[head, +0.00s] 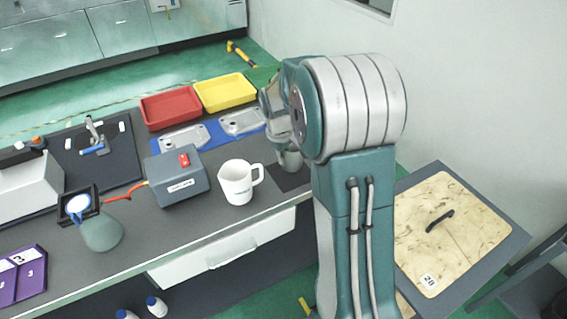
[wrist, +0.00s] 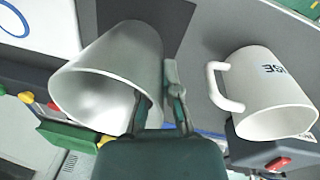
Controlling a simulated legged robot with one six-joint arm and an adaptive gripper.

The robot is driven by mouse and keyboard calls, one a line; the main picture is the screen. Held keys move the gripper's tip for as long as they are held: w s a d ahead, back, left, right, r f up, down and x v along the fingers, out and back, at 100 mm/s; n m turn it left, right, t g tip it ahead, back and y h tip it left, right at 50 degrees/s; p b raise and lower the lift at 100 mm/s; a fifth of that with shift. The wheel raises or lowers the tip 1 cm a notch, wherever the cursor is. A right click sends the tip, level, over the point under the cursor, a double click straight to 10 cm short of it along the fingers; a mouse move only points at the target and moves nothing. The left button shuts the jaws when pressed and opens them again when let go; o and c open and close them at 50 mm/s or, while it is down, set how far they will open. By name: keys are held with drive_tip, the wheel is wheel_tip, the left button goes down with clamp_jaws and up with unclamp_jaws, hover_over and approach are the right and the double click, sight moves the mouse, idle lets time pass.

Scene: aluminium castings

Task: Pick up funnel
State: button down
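A grey, wide-mouthed tapered vessel (wrist: 126,50), which I take for the funnel, fills the left middle of the wrist view with its mouth towards the lower left. No spout shows. In the head view it (head: 291,160) is partly hidden behind my arm, over a dark mat. My gripper (wrist: 160,92) is at the vessel's rim, one finger seemingly inside the mouth and the other along the outer wall. The fingers are apart, with the wall between them. I cannot tell whether both touch it. The fingertips are hidden in the head view.
A white jug (head: 238,184) stands close by on the bench, and beside it a grey box with a red switch (head: 178,176). A red tray (head: 170,108) and a yellow tray (head: 225,93) lie behind. A conical vessel (head: 102,234) stands left.

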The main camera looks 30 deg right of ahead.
drive_tip(key=s+a+r, duration=0.6)
drive_tip(key=s+r, duration=0.2)
drive_tip(key=s, duration=0.3)
drive_tip(key=shift+a+r, duration=0.15)
drive_tip(key=shift+r, duration=0.15)
